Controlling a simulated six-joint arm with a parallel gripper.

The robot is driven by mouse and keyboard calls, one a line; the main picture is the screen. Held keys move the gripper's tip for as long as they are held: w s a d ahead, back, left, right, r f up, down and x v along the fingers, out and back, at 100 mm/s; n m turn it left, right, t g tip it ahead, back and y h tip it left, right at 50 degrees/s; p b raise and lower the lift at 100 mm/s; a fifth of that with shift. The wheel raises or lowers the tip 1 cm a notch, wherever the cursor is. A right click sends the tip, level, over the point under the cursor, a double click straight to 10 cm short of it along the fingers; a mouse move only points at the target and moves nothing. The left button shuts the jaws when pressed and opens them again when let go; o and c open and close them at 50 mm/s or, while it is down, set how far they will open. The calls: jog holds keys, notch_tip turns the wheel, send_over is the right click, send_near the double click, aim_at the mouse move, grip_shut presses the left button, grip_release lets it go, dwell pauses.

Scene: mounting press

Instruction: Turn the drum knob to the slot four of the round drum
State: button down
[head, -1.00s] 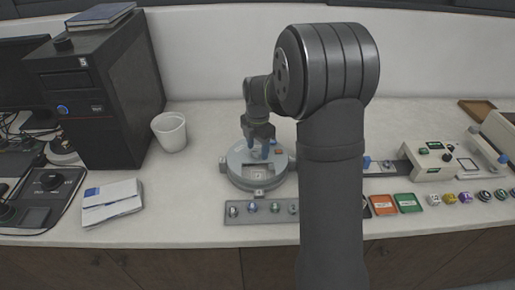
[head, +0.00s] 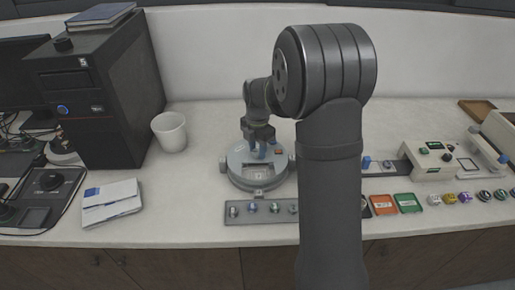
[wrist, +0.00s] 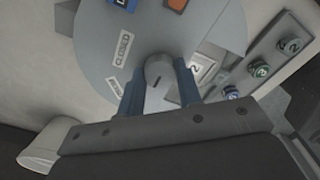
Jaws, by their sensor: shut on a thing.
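The round drum (head: 238,174) is a grey disc-shaped unit on the counter, left of my arm. It also shows in the wrist view (wrist: 95,40), with a "CLOSED" label, an orange patch and a blue patch on top. The drum knob (wrist: 159,70) is a grey rounded grip with a dark line at the drum's middle. My gripper (head: 261,151) points down over the drum. In the wrist view its blue fingers (wrist: 160,84) are shut on the knob, one on each side. A window beside the knob shows a white tile (wrist: 199,70) with a marking that looks like 2.
A grey strip (head: 234,222) with several small round pieces lies in front of the drum. A white cup (head: 170,131), a black computer tower (head: 92,105) and papers (head: 111,203) stand to the left. Orange (head: 383,204) and green (head: 407,203) pads lie right of my arm.

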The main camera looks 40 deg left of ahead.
aim_at(257, 151)
jog(key=n, duration=0.9)
jog(key=shift+n, duration=0.4)
dwell(0.5)
jog(key=c, duration=1)
grip_release()
jog(key=shift+r, duration=0.1)
notch_tip(257, 151, up, 17)
jog(key=shift+r, duration=0.15)
